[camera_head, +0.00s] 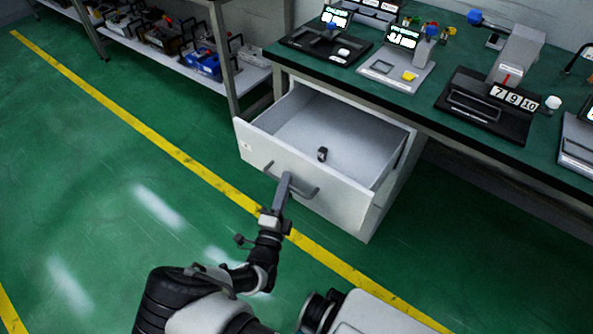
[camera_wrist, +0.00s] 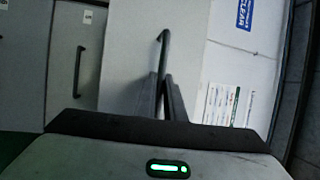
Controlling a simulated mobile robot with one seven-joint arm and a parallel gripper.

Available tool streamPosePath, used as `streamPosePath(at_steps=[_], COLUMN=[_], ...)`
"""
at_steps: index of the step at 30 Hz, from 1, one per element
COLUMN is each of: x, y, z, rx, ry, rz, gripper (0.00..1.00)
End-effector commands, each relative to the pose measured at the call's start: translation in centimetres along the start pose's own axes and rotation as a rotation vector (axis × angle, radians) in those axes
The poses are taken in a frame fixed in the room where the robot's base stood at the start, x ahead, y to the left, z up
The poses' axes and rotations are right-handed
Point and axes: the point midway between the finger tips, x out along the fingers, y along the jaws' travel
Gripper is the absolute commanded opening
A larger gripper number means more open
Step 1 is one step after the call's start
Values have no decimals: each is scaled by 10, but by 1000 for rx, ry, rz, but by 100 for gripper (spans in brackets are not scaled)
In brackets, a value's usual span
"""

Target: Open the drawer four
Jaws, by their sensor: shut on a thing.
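The drawer (camera_head: 300,175) is a white drawer under the green-topped workbench, and it is pulled well out. A small dark object (camera_head: 322,154) lies on its floor. A grey bar handle (camera_head: 290,184) is on its front. My gripper (camera_head: 284,182) is at this handle, shut on it. In the wrist view, the fingers (camera_wrist: 168,97) close around the handle (camera_wrist: 162,50), which stands upright in that view. Another closed drawer front with its own dark handle (camera_wrist: 78,72) shows to the left in the wrist view. The drawer's number cannot be read.
The workbench (camera_head: 440,125) above carries several devices with screens and a number display (camera_head: 514,97). A shelf (camera_head: 190,65) with batteries and tools stands at the back left. The green floor left of the drawer is clear, with yellow lines (camera_head: 150,133).

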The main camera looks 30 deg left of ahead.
Motion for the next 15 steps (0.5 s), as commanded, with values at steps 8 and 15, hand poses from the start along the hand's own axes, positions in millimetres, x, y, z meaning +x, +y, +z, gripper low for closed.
streamPosePath(at_steps=[8,15], x=[-16,-17], y=[-3,-3], z=[7,7], rx=[0,1], ry=[0,0], rz=[0,0], gripper=[0,0])
